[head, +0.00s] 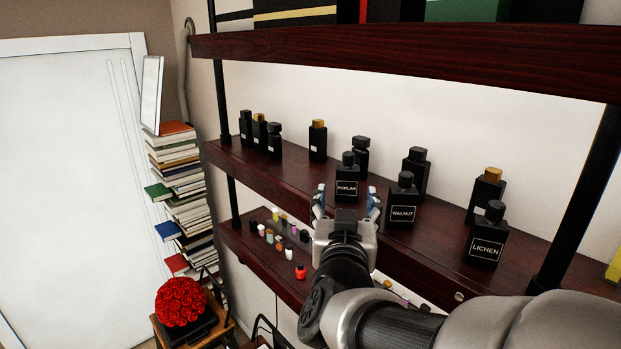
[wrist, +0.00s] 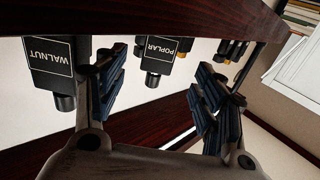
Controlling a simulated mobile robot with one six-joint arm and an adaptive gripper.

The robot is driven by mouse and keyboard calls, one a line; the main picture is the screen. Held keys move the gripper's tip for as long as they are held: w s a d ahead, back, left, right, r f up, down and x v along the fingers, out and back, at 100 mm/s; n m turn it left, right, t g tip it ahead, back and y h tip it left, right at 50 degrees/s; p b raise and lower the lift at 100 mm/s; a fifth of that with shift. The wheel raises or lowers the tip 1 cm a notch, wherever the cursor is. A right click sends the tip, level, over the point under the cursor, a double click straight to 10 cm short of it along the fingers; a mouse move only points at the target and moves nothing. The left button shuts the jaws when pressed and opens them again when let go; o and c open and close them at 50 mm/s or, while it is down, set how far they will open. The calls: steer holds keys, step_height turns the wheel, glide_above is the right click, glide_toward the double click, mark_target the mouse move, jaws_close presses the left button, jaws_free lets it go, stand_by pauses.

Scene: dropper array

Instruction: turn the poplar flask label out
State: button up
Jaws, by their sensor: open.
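The poplar flask (head: 347,180) is a black bottle with a dark stopper, upright on the middle shelf. Its white-framed POPLAR label faces out toward the shelf's front edge. In the wrist view, which is upside down, the poplar flask (wrist: 160,52) shows between the fingers with its label readable. My gripper (head: 346,202) is open and empty in front of the flask, its fingers spread to either side and apart from it. The open fingers also show in the wrist view (wrist: 160,85).
The walnut flask (head: 403,200) stands close on the right, the lichen flask (head: 487,236) farther right. Another black flask (head: 360,156) stands just behind. More bottles (head: 274,141) stand left. The upper shelf (head: 400,52) hangs above; the lower shelf (head: 262,262) holds small coloured bottles.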

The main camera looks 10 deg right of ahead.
mark_target(345, 183)
steer(key=p+x, duration=0.1)
steer(key=x, duration=0.8)
steer(key=shift+w+d, duration=0.1)
steer(key=shift+w, duration=0.05)
steer(key=c, duration=1.3)
steer(key=shift+r+m+h+p, duration=0.25)
steer(key=shift+m+h+p, duration=0.2)
steer(key=shift+p, duration=0.25)
steer(key=m+g+h+p, duration=0.1)
steer(key=m+h+p, duration=0.1)
steer(key=h, duration=0.1)
steer(key=shift+g+h+p, duration=0.25)
steer(key=shift+g+p, duration=0.15)
steer(key=shift+f+m+h, duration=0.15)
steer(key=shift+m+h, duration=0.1)
steer(key=shift+h, duration=0.05)
